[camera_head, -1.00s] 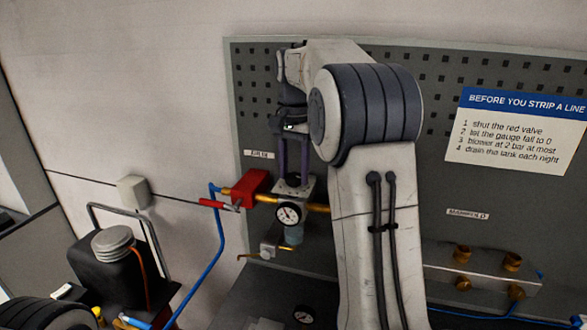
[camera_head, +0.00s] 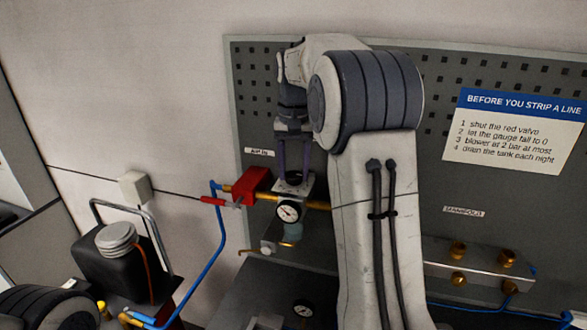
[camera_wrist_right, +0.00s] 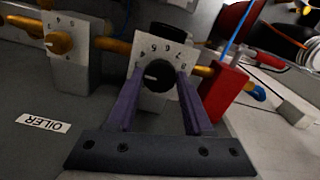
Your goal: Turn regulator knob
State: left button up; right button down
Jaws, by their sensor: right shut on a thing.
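The regulator is a pale block with a numbered dial plate (camera_head: 307,183) on the brass pipe, with a round gauge (camera_head: 289,211) on its front. In the right wrist view its black knob (camera_wrist_right: 158,75) sits in the middle of the dial plate (camera_wrist_right: 150,50), its white mark pointing left. My right gripper (camera_head: 293,177) reaches down from above onto the knob. In the wrist view the two purple fingers of the gripper (camera_wrist_right: 161,74) are shut on the knob, one on each side. The knob is mostly hidden in the head view. My left gripper is out of view.
A red valve block (camera_head: 252,181) with a red lever (camera_head: 212,201) and a blue hose (camera_head: 219,235) is close left of the regulator. A brass-knobbed unit (camera_wrist_right: 60,42) is beside it in the wrist view. A brass-fitted manifold (camera_head: 480,267) is at right.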

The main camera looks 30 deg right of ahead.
aim_at(294, 175)
jog(key=shift+c, duration=1.5)
grip_release()
jog(key=shift+r, duration=0.15)
notch_tip(294, 175, up, 10)
jog(key=shift+r, duration=0.1)
